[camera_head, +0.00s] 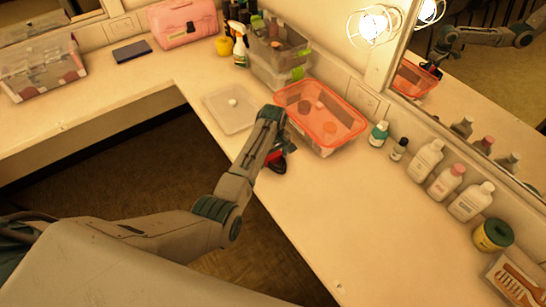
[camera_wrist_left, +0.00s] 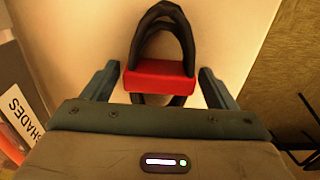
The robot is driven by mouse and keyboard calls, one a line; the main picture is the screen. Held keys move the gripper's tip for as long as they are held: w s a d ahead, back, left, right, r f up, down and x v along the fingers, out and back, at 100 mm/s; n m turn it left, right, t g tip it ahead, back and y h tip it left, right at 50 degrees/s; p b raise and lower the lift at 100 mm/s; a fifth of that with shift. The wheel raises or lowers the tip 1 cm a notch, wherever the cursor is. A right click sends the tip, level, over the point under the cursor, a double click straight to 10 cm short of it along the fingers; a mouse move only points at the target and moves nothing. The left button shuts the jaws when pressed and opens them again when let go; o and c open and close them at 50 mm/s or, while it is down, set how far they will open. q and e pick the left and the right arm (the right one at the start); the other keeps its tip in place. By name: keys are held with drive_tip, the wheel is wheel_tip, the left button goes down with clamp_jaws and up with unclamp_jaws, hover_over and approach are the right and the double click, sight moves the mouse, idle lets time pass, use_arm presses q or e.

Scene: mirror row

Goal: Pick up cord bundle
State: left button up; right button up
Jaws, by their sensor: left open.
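The cord bundle is a set of black loops with a red band around the middle. In the head view the cord bundle (camera_head: 278,164) lies on the counter near its front edge, partly hidden by my left arm. In the left wrist view the cord bundle (camera_wrist_left: 161,80) sits between the two fingers, its loops pointing away from me. My left gripper (camera_wrist_left: 160,70) is open, with one finger on each side of the red band and a visible gap at each side. In the head view the left gripper (camera_head: 274,146) is over the bundle. My right gripper is not in view.
An orange-rimmed clear bin (camera_head: 320,115) stands just behind the bundle. A flat translucent lid (camera_head: 231,108) with a small white item lies to the left. Several bottles (camera_head: 425,160) line the mirror (camera_head: 480,85). The counter to the front right is clear.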

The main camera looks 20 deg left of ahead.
use_arm(q)
drive_tip(key=c, duration=1.2)
drive_tip(key=shift+r, duration=0.1)
